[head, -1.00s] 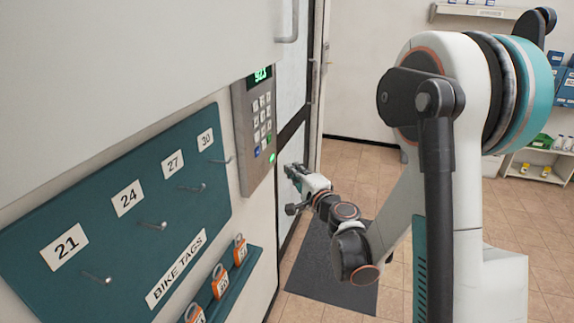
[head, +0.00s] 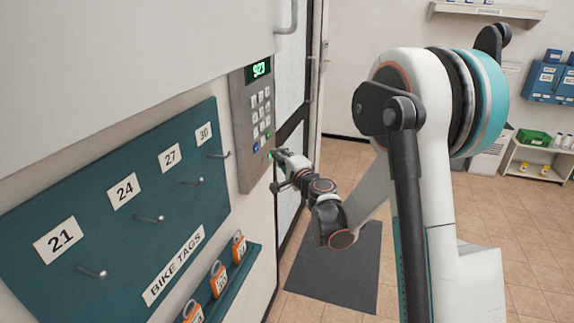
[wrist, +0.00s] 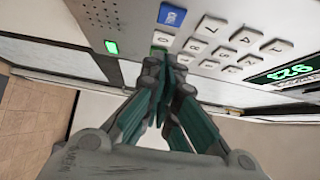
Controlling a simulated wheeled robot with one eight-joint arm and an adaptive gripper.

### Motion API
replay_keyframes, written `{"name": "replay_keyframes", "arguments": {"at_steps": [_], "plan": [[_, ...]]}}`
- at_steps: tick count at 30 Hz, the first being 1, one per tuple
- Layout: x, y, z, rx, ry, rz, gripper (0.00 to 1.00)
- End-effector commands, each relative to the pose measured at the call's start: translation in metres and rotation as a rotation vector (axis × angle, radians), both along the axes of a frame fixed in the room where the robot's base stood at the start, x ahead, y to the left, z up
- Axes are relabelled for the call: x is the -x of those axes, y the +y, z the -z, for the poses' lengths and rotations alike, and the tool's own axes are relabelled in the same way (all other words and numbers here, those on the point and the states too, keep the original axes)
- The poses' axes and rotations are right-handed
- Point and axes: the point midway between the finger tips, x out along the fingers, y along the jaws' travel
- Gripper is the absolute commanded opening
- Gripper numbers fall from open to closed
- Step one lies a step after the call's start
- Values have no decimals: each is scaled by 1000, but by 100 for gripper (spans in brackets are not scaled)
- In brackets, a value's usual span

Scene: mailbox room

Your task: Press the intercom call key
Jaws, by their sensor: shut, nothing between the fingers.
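The intercom (head: 243,150) is a grey metal panel on the wall with a lit green display (head: 258,70), white keys, a blue key (head: 256,147) and a green key. Which one is the call key I cannot read. My gripper (head: 277,155) is shut and empty at the panel's lower right. In the wrist view my fingertips (wrist: 165,62) overlap the green key's edge; I cannot tell whether they touch it.
A small green light (wrist: 111,47) glows on the panel. A teal bike-tag board (head: 120,200) with hooks and a ledge of orange padlocks (head: 218,280) are to the left. A door with a handle stands beyond the panel. A dark mat (head: 335,268) lies on the floor.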

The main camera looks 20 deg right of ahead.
Motion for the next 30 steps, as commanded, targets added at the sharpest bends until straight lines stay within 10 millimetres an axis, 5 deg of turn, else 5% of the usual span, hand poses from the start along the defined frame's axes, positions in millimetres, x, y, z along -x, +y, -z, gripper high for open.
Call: {"name": "replay_keyframes", "arguments": {"at_steps": [9, 30], "plan": [[-30, 29, 1, 0, 0, -1, 0], [-45, 50, 0, 0, 0, -2, 0]]}}
